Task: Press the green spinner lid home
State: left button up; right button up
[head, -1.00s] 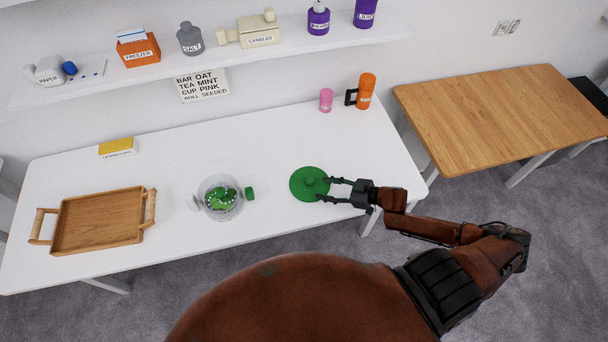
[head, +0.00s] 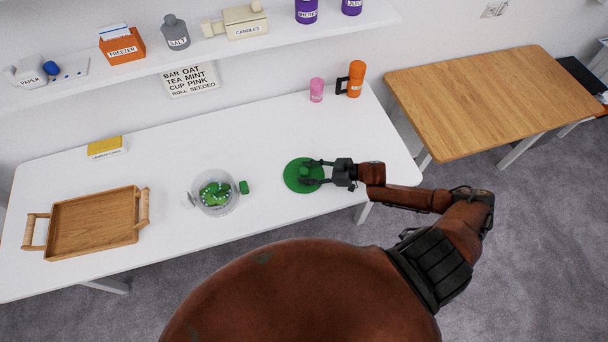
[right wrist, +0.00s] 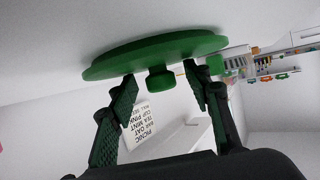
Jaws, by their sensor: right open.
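The green spinner lid (head: 297,187) lies flat on the white table, knob up, to the right of the clear spinner bowl (head: 230,208). The bowl holds green pieces, and a small green part sticks out at its right side. My right gripper (head: 306,172) is open over the lid, its fingers on either side of the knob. In the right wrist view the lid (right wrist: 155,53) fills the upper middle, and its knob (right wrist: 160,79) stands between the open fingertips. My left gripper is not in view.
A wooden tray (head: 93,222) lies on the table's left part. A yellow box (head: 105,147), a pink container (head: 316,90) and an orange flask (head: 356,79) stand along the back. A wall shelf (head: 205,48) runs above. The table between tray and bowl is clear.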

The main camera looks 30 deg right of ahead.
aim_at(309, 176)
grip_shut()
dwell(0.5)
jog(key=shift+r, duration=0.55)
jog(key=r, duration=0.2)
jog(key=shift+s+r, duration=0.35)
jog(key=s+a+r+p, duration=0.1)
jog(key=s+r+p, duration=0.1)
jog(key=s+r, duration=0.7)
jog(key=s, duration=0.4)
jog(key=shift+a, duration=0.4)
jog(key=shift+s+r, duration=0.1)
